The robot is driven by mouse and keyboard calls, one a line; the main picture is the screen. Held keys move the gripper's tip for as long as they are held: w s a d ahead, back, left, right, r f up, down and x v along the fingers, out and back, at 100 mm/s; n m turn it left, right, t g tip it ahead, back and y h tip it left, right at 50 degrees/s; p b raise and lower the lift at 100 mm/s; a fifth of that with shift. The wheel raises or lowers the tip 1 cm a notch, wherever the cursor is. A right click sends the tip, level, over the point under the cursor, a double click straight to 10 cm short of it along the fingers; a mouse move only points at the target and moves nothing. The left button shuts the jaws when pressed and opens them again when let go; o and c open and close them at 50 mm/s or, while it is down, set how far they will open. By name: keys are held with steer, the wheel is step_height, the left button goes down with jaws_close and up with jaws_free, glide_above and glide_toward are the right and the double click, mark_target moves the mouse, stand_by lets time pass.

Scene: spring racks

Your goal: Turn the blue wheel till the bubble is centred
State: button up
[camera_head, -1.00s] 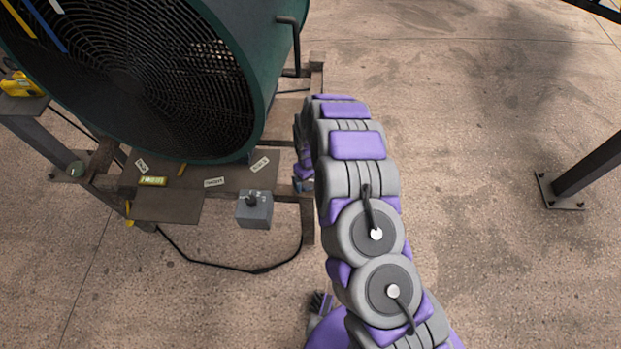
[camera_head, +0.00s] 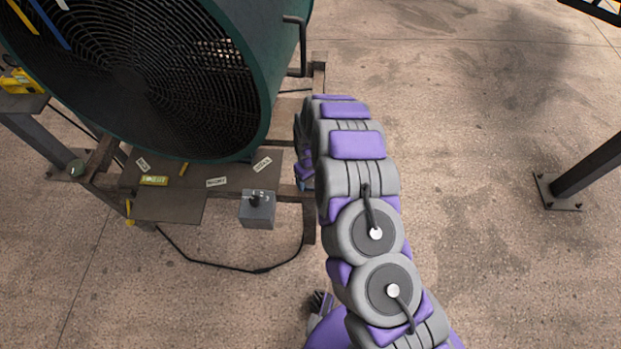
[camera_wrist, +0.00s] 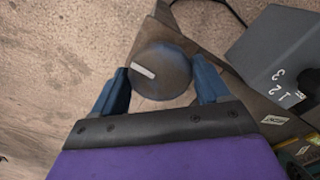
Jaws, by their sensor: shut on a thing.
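In the wrist view the wheel (camera_wrist: 165,86) is a dark blue-grey disc with a white bar mark on its face. My gripper (camera_wrist: 162,78) has its two blue fingers on either side of the wheel and is shut on it. In the head view my arm hides most of the gripper and the wheel; only a small blue bit shows at the rack's right edge. A small yellow-green vial (camera_head: 154,181), perhaps the bubble level, lies on the brown plate under the fan. It is too small to make out a bubble.
A big green fan drum (camera_head: 262,75) stands on the rack at the left. A grey switch box (camera_head: 257,210) sits at the rack's front; its numbers show in the wrist view (camera_wrist: 275,60). A black cable (camera_head: 262,270) lies on the floor. The floor at right is open up to a dark post (camera_head: 590,168).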

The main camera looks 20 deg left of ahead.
steer(key=shift+w+a+r, duration=0.1)
steer(key=shift+w, duration=0.05)
steer(key=m+p, duration=0.1)
steer(key=p, duration=0.1)
steer(key=shift+w+r+m+p, duration=0.1)
steer(key=shift+r+m+p, duration=0.05)
steer(key=shift+m+p, duration=0.2)
steer(key=m+p, duration=0.3)
steer(key=p, duration=0.1)
steer(key=shift+m, duration=0.35)
steer(key=m+p, duration=0.3)
steer(key=shift+a+m, duration=0.1)
steer(key=shift+m, duration=0.2)
steer(key=shift+m+p, duration=1.65)
steer(key=shift+m, duration=0.65)
steer(key=shift+f, duration=0.2)
steer(key=o, duration=1)
steer(key=shift+f, duration=0.1)
steer(key=shift+o, duration=0.2)
